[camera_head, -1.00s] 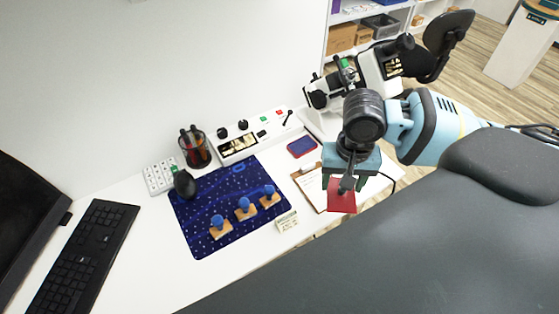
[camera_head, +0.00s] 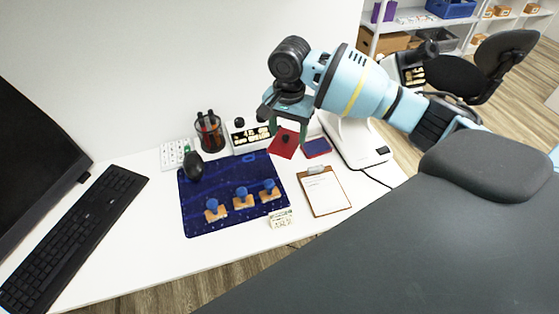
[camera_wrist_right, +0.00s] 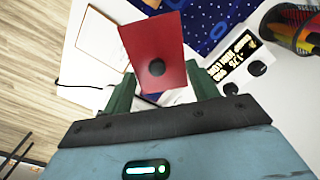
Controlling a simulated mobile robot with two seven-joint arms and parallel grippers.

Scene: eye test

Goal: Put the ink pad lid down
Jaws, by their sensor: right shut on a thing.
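My right gripper (camera_head: 289,134) is shut on the ink pad lid (camera_head: 282,149), a red square plate with a dark round knob. It holds the lid near the back of the desk, in front of the device panel and just left of the ink pad. The ink pad (camera_head: 316,148) is blue with a red rim and lies uncovered on the desk. In the right wrist view the lid (camera_wrist_right: 150,42) hangs tilted between the green fingers of the gripper (camera_wrist_right: 162,85) and hides most of what is behind it. My left gripper is not in view.
A clipboard (camera_head: 325,192) lies in front of the ink pad. A blue mat (camera_head: 205,221) with several blue-knobbed stamps (camera_head: 241,199) is to the left. A pen cup (camera_head: 210,133) and the device panel (camera_head: 249,136) stand behind. A white device base (camera_head: 356,151) is to the right.

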